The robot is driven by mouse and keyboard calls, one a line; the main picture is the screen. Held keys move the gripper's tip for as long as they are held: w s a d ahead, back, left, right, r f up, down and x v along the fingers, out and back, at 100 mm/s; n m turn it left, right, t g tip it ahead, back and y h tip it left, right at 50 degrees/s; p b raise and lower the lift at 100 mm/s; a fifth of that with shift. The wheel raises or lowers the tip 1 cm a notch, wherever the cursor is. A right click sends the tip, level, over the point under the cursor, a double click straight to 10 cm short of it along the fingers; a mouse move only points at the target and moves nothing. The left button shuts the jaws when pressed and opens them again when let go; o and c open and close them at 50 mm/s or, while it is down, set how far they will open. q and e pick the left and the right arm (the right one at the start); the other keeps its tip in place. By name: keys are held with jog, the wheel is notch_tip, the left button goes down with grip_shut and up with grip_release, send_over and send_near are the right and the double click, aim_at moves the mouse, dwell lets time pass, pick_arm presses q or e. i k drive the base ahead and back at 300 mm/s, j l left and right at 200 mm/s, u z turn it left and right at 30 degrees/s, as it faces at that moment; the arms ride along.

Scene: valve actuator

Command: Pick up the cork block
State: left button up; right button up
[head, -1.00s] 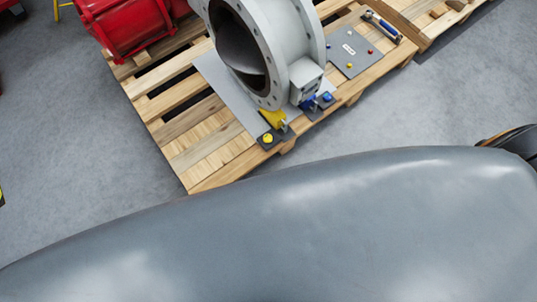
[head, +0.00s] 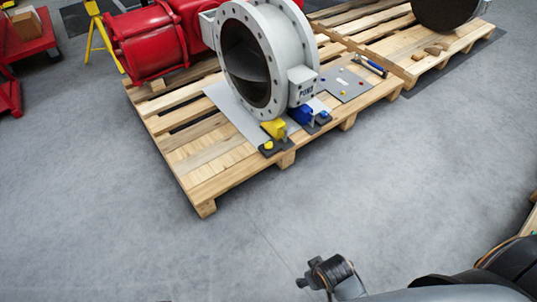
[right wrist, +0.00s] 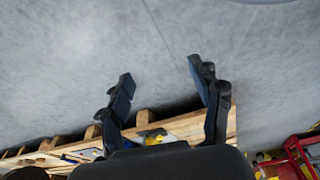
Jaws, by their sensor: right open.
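I cannot make out a cork block for certain. Small brown pieces (head: 437,49) lie on the right-hand pallet in the head view, too small to tell whether they are cork. My right gripper (right wrist: 161,76) is open and empty in the right wrist view, its two dark fingers apart against the grey floor. In the head view, a dark end part of my arm shows at the bottom, over bare floor and well clear of the pallets. My left gripper is not in view.
A grey flanged valve (head: 262,62) stands on a wooden pallet (head: 205,187), beside red machinery (head: 150,45). Yellow (head: 273,131) and blue (head: 305,114) supports sit at its foot. A grey plate (head: 345,87) and a blue-handled tool (head: 371,66) lie to its right. Front floor is clear.

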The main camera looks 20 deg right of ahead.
aim_at(417, 56)
jog(key=z, duration=1.6)
